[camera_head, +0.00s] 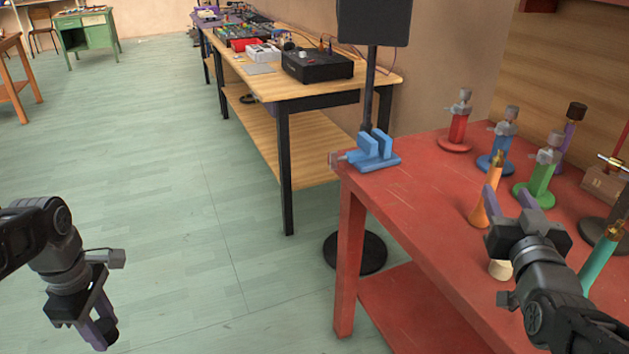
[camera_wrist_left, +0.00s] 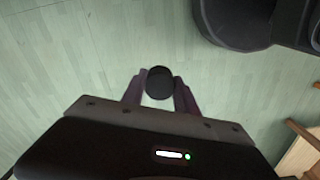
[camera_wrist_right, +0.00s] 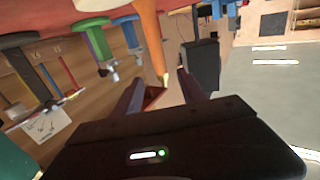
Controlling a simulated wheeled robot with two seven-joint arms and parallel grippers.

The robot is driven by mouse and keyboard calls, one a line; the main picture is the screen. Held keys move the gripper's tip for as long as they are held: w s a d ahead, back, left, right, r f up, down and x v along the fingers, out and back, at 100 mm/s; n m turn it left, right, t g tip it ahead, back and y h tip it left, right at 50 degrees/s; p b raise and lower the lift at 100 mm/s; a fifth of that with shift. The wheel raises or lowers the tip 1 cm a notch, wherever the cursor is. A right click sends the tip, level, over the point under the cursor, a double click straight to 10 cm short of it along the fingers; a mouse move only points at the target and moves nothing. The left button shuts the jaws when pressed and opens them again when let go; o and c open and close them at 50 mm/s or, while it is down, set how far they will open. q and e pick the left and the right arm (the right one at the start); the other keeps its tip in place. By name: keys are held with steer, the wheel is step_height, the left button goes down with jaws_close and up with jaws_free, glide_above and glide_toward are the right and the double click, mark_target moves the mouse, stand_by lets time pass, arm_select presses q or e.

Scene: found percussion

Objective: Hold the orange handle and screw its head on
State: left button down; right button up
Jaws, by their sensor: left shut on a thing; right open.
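The orange handle (camera_head: 491,203) stands upright on a flared foot on the red table, with a bare brass-coloured tip (camera_head: 499,159) on top. In the right wrist view the orange handle (camera_wrist_right: 149,38) comes down from the top, its tip toward the gap between my fingers. My right gripper (camera_head: 508,218) is open beside the handle. My left gripper (camera_head: 98,325) is out over the floor, away from the table. It is shut on a black round head (camera_wrist_left: 159,83), which shows between its fingers in the left wrist view.
Red (camera_head: 459,126), blue (camera_head: 502,145), green (camera_head: 541,180) and teal (camera_head: 597,262) handles stand around the orange one. A cream round piece (camera_head: 501,269) sits by my right gripper. A blue vise-like holder (camera_head: 375,158) is at the red table's (camera_head: 408,208) left corner.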

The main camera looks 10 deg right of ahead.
mark_target(496, 176)
steer(key=shift+w, duration=0.1)
arm_select(q)
steer(key=shift+r, duration=0.15)
steer(key=shift+r+p, duration=0.4)
steer(key=shift+p, duration=0.15)
arm_select(e)
steer(key=shift+x, duration=1.25)
steer(key=p, duration=0.3)
steer(key=w+p, duration=0.1)
steer(key=p, duration=0.5)
steer(key=shift+w+d+r+p, duration=0.3)
steer(key=shift+w, duration=0.1)
steer(key=shift+w+d+f, duration=0.2)
steer(key=shift+w+f, duration=0.15)
steer(key=shift+w, duration=0.15)
steer(key=shift+w+d, duration=0.15)
steer(key=shift+w, duration=0.45)
arm_select(q)
step_height(496, 176, up, 9)
steer(key=shift+r, duration=0.1)
